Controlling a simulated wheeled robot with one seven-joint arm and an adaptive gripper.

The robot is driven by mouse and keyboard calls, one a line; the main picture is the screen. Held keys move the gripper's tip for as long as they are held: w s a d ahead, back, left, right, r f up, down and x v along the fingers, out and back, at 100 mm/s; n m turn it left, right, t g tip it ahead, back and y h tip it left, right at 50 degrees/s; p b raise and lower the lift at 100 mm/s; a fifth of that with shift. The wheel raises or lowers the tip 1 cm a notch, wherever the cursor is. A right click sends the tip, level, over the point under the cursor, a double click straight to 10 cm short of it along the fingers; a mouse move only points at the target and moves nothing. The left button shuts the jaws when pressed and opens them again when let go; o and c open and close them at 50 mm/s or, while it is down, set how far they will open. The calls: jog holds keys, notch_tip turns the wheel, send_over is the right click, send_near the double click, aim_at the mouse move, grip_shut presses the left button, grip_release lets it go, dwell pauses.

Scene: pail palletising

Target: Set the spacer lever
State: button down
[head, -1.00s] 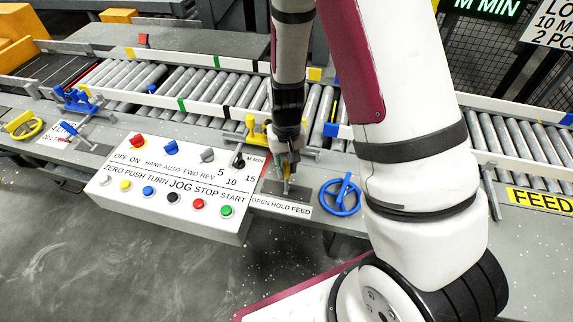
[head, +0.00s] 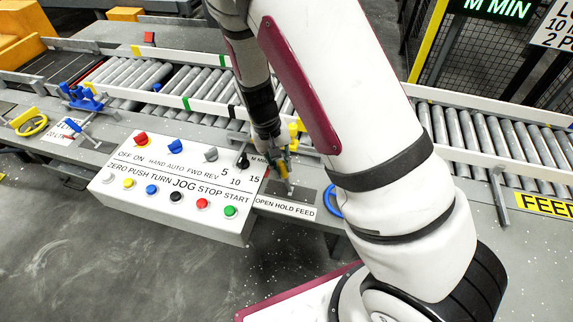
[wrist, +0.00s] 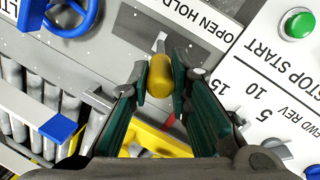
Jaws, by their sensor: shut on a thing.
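The lever by the OPEN HOLD FEED label (head: 285,207) has a yellow knob (wrist: 159,77) and a thin stem (head: 290,188). It stands on a dark plate just right of the control panel (head: 175,185). My gripper (head: 283,170) is shut on the yellow knob. In the wrist view, the gripper's two green-sided fingers (wrist: 160,80) press on the knob from both sides. The stem shows beyond the knob, and the lever's foot is small in both views. Nothing in view is marked as a spacer.
A blue handwheel (head: 335,201) stands right of the lever, mostly hidden by my arm in the head view. Panel knobs and buttons are close on the left. The roller conveyor (head: 205,95) with its rails runs behind. A yellow fitting stands just behind the lever.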

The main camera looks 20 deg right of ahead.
jog(key=shift+w+a+f+g+h+b, duration=0.4)
jog(key=shift+w+a+g+h+b, duration=0.2)
jog(key=shift+a+h+b, duration=0.15)
jog(key=shift+w+a+f+g+h+b, duration=0.35)
jog(key=shift+w+a+g+h+b, duration=0.15)
jog(key=shift+w+a+h+b, duration=0.25)
jog(key=shift+s+a, duration=0.15)
jog(key=c, duration=1.5)
grip_release()
jog(key=shift+o, duration=0.2)
jog(key=v, duration=1.2)
